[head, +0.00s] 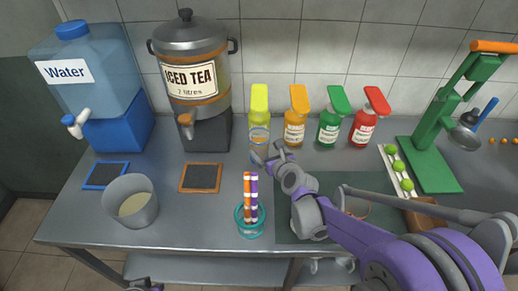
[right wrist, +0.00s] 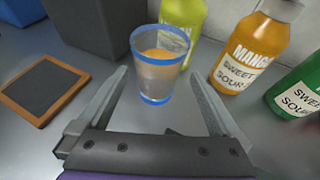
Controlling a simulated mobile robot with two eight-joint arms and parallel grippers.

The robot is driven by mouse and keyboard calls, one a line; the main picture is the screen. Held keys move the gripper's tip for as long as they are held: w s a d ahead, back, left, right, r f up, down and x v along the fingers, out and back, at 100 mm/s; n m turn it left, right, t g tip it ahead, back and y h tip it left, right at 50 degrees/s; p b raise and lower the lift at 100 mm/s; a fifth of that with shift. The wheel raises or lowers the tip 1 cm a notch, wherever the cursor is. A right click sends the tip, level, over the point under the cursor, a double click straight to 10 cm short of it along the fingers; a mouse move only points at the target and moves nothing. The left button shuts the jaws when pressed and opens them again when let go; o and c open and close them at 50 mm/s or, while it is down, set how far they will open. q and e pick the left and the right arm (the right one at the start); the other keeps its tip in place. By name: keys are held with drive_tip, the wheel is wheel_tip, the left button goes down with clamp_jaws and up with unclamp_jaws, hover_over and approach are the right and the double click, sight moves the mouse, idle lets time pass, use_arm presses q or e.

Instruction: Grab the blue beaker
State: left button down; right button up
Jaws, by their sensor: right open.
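The blue beaker (right wrist: 160,66) is a clear cup with blue bands at its rim and base, standing upright on the counter. Something orange shows in or through its upper part. In the head view the beaker (head: 259,136) stands in front of the yellow-green bottle. My right gripper (right wrist: 158,78) is open, with one finger on each side of the beaker and visible gaps between. In the head view this gripper (head: 260,155) is just in front of the beaker. A small part of what looks like my left gripper (head: 145,286) shows at the bottom edge; its jaws are unclear.
Bottles stand close behind and right of the beaker: yellow-green (head: 259,100), orange (head: 296,118), green (head: 332,118) and red (head: 367,119). The iced tea dispenser (head: 190,80) is left. A teal glass of straws (head: 250,222) stands in front. A green press (head: 432,150) is right.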

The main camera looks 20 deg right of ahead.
sight(256, 141)
drive_tip(key=x, duration=0.6)
drive_tip(key=shift+w+a+f, duration=0.2)
drive_tip(key=shift+f, duration=0.05)
drive_tip(key=shift+s, duration=0.1)
drive_tip(key=shift+c, duration=0.2)
drive_tip(key=c, duration=1.4)
drive_tip(key=shift+r, duration=0.2)
